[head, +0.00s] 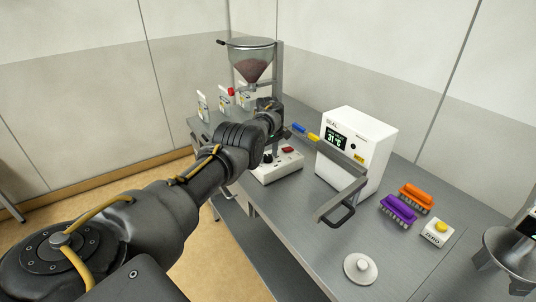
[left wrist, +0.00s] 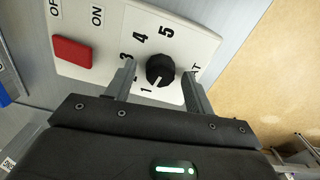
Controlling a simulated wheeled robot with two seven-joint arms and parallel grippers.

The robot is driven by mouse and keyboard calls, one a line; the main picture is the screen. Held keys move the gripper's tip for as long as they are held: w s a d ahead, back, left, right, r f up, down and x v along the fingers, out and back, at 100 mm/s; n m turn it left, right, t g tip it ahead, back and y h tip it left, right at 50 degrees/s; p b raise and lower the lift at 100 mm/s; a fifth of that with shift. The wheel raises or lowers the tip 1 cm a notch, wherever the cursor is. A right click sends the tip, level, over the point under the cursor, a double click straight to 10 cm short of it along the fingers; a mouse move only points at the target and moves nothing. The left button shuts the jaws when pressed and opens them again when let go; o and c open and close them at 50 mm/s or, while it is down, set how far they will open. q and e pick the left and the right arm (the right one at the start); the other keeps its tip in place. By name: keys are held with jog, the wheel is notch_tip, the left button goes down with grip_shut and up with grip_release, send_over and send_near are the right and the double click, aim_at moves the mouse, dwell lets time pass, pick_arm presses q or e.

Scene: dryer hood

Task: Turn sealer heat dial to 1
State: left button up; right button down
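The heat dial (left wrist: 160,68) is a round black knob on a white panel (left wrist: 70,20) in the left wrist view. Its white mark points down, slightly left, close to the printed 1. The numbers 3, 4 and 5 also show; a finger covers the spot where 2 would be. My left gripper (left wrist: 157,88) is open, one finger on each side of the dial, with gaps between fingers and knob. In the head view my left gripper (head: 268,150) is over the white panel unit (head: 278,170), mostly hidden by my arm.
A red switch (left wrist: 72,52) sits beside the dial. A white box with a display (head: 357,150) and a grey handled arm (head: 343,200) stand to the right. A hopper (head: 250,60) rises behind. Purple (head: 398,209) and orange (head: 417,198) racks lie further right.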

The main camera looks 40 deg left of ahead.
aim_at(268, 156)
pick_arm(q)
jog(key=shift+r, duration=0.4)
notch_tip(268, 156, up, 10)
dwell(0.6)
